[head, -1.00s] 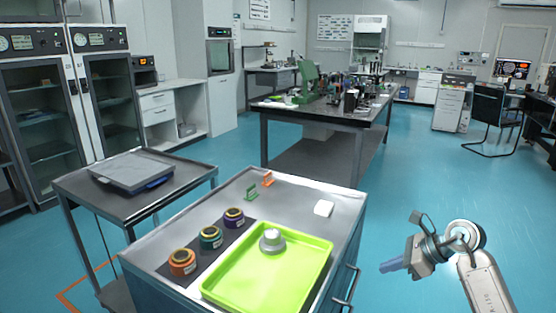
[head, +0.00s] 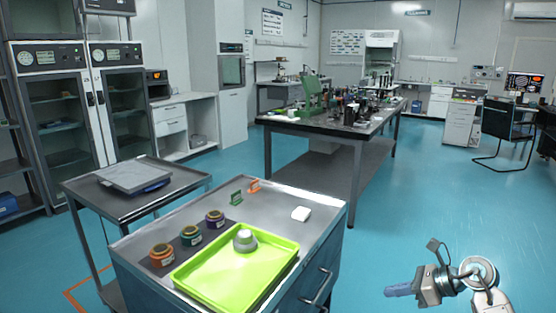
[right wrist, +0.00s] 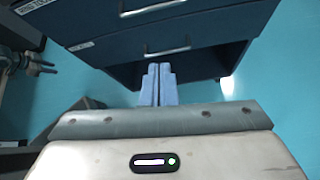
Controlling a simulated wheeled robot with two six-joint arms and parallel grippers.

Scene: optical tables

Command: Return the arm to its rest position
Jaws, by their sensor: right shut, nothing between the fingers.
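My right gripper (head: 398,290) is off to the right of the grey-topped cabinet, over open blue floor, with its blue fingers pointing left. In the right wrist view its two blue fingers (right wrist: 160,85) lie side by side, shut with nothing between them. Beyond them stands the dark blue cabinet front (right wrist: 200,62) with drawer handles, apart from the fingers.
A side cart (head: 85,187) stands left. Floor right is clear.

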